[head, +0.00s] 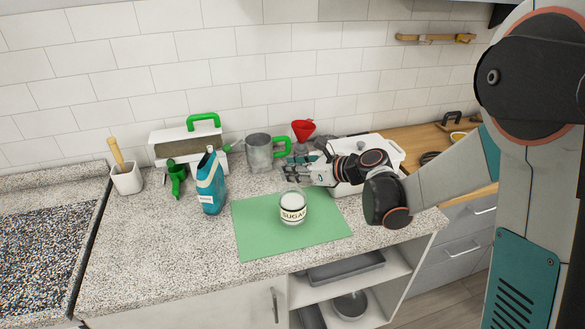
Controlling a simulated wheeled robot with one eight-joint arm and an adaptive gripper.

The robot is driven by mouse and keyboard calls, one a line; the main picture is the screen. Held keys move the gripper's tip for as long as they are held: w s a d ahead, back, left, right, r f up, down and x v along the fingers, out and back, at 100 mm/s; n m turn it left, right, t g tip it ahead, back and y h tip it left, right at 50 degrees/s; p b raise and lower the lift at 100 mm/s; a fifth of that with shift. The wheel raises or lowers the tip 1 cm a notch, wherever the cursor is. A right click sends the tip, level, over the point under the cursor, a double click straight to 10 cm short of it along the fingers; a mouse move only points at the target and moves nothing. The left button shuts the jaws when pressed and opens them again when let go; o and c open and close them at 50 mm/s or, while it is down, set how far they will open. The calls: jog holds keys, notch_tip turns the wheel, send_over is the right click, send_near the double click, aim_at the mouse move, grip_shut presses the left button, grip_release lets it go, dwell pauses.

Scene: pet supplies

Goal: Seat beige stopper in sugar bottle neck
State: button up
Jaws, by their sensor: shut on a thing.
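The sugar bottle (292,211) is a clear, squat jar with white contents and a SUGAR label. It stands upright on the green mat (254,240). My gripper (288,172) reaches in from the right, just above and behind the jar, with its fingers pointing left. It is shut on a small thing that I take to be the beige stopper. The fingers and the small scale hide the stopper, and I cannot make out its outline or tilt. I see no stopper elsewhere on the counter. My gripper looks apart from the jar's top.
Behind are a grey metal can (260,153) with a green handle, a red funnel (302,130) and a white box (378,152). A green-handled caddy (158,134) is at back left. The mat around the jar is clear.

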jog(key=shift+f+b, duration=0.85)
jog(key=shift+f, duration=0.2)
jog(key=o, duration=0.8)
jog(key=v, duration=1.2)
jog(key=s+d+n+h, duration=0.3)
jog(key=s+n, duration=0.5)
jog(key=s+d+n+h, duration=0.4)
jog(key=s+n, duration=0.4)
jog(key=s+d+n+h, duration=0.3)
jog(key=s+n, duration=0.5)
jog(key=n, duration=0.1)
jog(key=shift+s+d+r+g+h, duration=0.3)
jog(key=shift+s+h, duration=0.05)
jog(key=shift+h, duration=0.05)
